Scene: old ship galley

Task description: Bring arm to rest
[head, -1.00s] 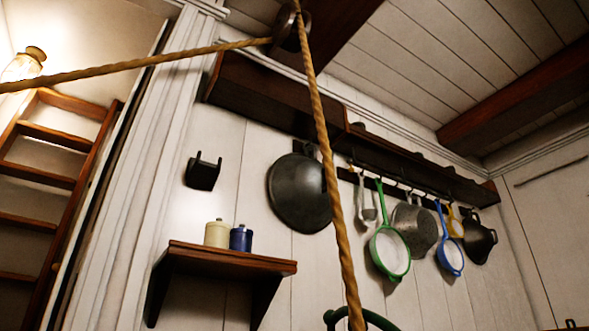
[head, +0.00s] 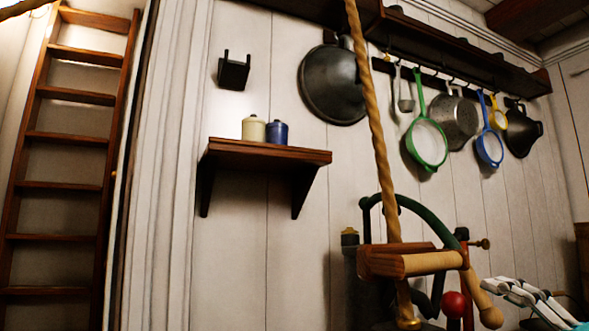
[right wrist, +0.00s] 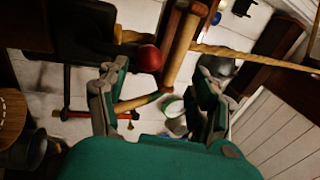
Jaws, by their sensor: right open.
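My right gripper (head: 528,300) shows at the lower right edge of the head view, its pale fingers and a bit of teal body in sight. In the right wrist view my right gripper (right wrist: 160,85) is open, with its two fingers spread apart and nothing held between them. A red ball (right wrist: 150,58) and a wooden bar show beyond the fingers. In the head view the red ball (head: 454,304) is left of the gripper. My left gripper is not in view.
A rope (head: 368,110) hangs down to a wooden crossbar (head: 412,262) left of my right gripper. A shelf (head: 268,152) holds a cream jar (head: 253,129) and a blue jar (head: 277,132). Pans and strainers (head: 427,143) hang on the wall. A ladder (head: 75,137) stands far left.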

